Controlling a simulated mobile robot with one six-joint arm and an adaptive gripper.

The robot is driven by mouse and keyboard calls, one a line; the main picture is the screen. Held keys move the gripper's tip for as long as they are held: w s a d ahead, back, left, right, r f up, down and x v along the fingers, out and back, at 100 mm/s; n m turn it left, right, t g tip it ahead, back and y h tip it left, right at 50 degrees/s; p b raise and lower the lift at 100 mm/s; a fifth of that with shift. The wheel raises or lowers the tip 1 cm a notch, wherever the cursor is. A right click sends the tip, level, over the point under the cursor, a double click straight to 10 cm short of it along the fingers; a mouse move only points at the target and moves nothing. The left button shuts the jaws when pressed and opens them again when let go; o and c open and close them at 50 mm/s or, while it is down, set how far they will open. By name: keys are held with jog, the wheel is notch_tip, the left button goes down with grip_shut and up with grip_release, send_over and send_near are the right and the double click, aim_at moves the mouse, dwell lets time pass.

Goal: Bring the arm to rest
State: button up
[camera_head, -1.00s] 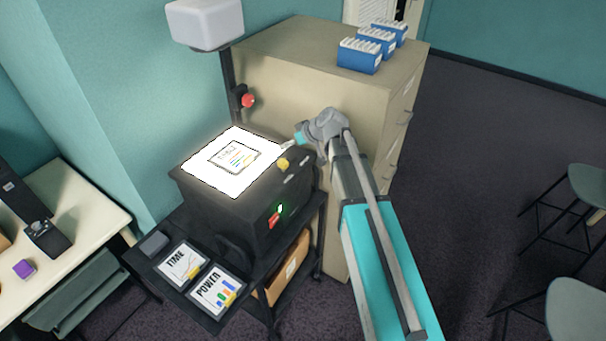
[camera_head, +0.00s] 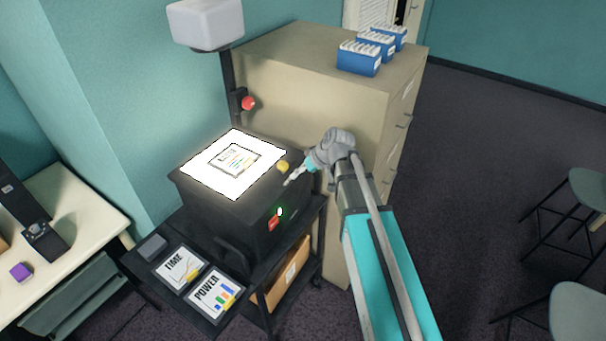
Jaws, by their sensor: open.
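My arm reaches up from the bottom right of the head view, with a teal link and a grey wrist. My gripper (camera_head: 292,180) is at its end, small in the picture, pointing left and down. It is open, with nothing seen between its fingers. It is near the right front edge of the black overhead projector (camera_head: 232,217), close to the yellow knob (camera_head: 283,166). I cannot tell whether it touches the projector. A printed sheet (camera_head: 233,159) lies on the lit white glass of the projector.
The projector stands on a black cart (camera_head: 213,328) whose side shelf bears the TIME card (camera_head: 177,268) and the POWER card (camera_head: 213,294). A beige cabinet (camera_head: 300,90) with blue boxes (camera_head: 358,58) stands behind. Stools (camera_head: 580,305) are at right; carpet between is free.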

dwell(0.4)
jog(key=s+d+f+m+g+h+b, duration=0.1)
jog(key=s+d+f+m+h+b, duration=0.1)
jog(key=s, duration=0.6)
jog(key=s+d+f+m+g+h+b, duration=0.2)
jog(key=s+d+f+m+h, duration=0.1)
jog(key=s+d+f, duration=0.3)
jog(key=shift+s+d+m+g+h+b, duration=0.35)
jog(key=shift+s+d+m, duration=0.25)
jog(key=shift+s+d, duration=0.6)
dwell(0.8)
